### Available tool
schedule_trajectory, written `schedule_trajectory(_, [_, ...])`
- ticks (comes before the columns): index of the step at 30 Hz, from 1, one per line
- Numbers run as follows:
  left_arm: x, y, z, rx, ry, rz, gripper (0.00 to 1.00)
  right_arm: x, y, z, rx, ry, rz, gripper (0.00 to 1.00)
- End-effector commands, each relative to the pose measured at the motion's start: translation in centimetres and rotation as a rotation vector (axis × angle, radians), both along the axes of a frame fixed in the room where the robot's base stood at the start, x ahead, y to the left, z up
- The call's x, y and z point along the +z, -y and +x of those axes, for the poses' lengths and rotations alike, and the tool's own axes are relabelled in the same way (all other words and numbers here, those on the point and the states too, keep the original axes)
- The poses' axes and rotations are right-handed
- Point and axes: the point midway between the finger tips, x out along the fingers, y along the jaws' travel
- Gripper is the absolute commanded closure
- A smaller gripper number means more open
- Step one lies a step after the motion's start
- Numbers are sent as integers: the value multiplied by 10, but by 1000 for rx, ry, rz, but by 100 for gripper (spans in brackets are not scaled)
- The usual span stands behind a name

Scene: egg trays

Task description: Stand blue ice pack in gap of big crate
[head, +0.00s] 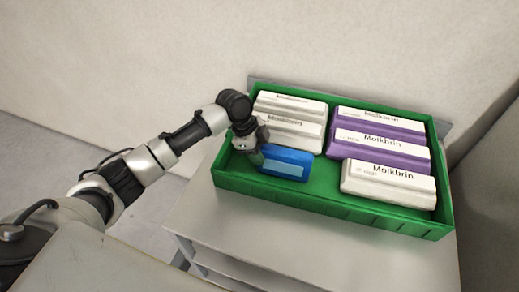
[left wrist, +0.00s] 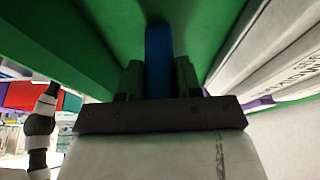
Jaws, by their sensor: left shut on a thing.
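A blue ice pack (head: 288,162) with a lighter blue label is in the front left part of the big green crate (head: 330,206), in the gap in front of the white cartons of the left column. My left gripper (head: 257,158) is shut on its left end. In the left wrist view the ice pack (left wrist: 158,62) shows as a narrow blue strip between my fingers (left wrist: 158,80), with green crate surfaces around it. Whether its lower edge touches the crate floor cannot be told. My right gripper is not in view.
The crate holds white cartons (head: 290,134) at left, and purple-sided cartons (head: 380,150) with a white carton (head: 388,184) in front at right. It stands on a light grey table (head: 300,250) close to the wall. Some crate floor is bare around the ice pack.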

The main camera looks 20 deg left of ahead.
Motion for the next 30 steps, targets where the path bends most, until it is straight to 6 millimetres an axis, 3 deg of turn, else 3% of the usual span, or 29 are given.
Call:
schedule_trajectory(10, [-4,1,1,0,3,-2,100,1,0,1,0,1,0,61])
schedule_trajectory(11, [-5,0,0,0,2,0,63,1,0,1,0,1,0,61])
schedule_trajectory(15, [-5,0,0,0,1,0,42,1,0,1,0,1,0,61])
schedule_trajectory(25, [-2,-1,1,1,2,0,41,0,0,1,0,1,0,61])
schedule_trajectory(30, [18,-10,1,1,7,0,41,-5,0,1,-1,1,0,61])
